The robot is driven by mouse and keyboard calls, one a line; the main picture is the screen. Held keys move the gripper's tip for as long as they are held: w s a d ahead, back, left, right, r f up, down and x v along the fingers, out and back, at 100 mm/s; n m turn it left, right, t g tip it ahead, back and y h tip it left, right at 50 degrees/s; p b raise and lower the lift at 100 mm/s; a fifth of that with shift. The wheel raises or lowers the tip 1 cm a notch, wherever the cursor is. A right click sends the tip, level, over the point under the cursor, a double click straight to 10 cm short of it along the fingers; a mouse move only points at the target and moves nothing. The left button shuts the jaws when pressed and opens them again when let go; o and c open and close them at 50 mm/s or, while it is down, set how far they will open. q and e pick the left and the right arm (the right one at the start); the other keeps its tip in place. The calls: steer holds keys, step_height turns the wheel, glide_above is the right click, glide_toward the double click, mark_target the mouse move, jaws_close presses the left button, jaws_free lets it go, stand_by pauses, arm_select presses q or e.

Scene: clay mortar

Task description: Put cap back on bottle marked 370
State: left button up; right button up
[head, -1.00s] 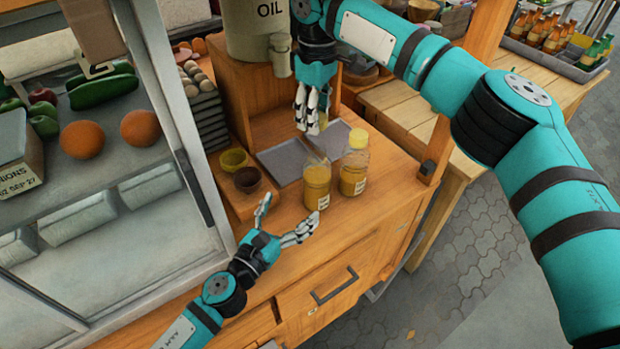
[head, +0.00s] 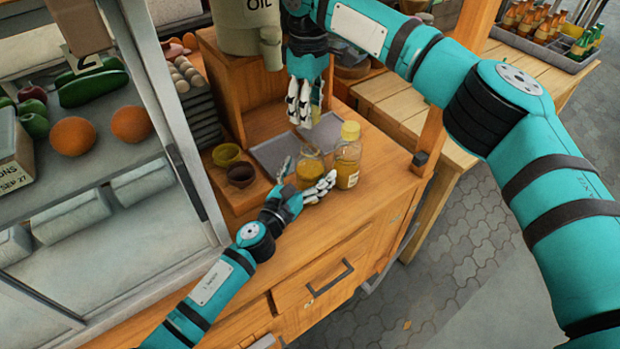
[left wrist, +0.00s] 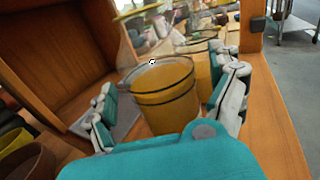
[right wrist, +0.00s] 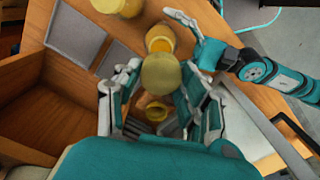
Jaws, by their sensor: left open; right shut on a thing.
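The uncapped bottle (head: 310,166) of yellow liquid stands upright on the wooden counter. My left gripper (head: 308,184) is open, its fingers on either side of this bottle. The bottle also fills the middle of the left wrist view (left wrist: 165,95); I cannot tell whether the fingers touch it. My right gripper (head: 304,112) is shut on a yellow cap (right wrist: 161,74), above and behind the bottle. In the right wrist view the open bottle (right wrist: 162,38) shows beyond the cap. The number 370 is not legible on either bottle.
A second bottle (head: 347,160) with a yellow cap stands close to the right. Grey trays (head: 270,155) lie behind. Two small bowls (head: 227,156) sit to the left. A large oil container (head: 250,30) stands at the back. The counter's right front is clear.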

arm_select(q)
steer(key=shift+w+d, duration=0.25)
steer(key=shift+w, duration=0.1)
steer(key=c, duration=1.8)
arm_select(e)
steer(key=shift+f, duration=2.45)
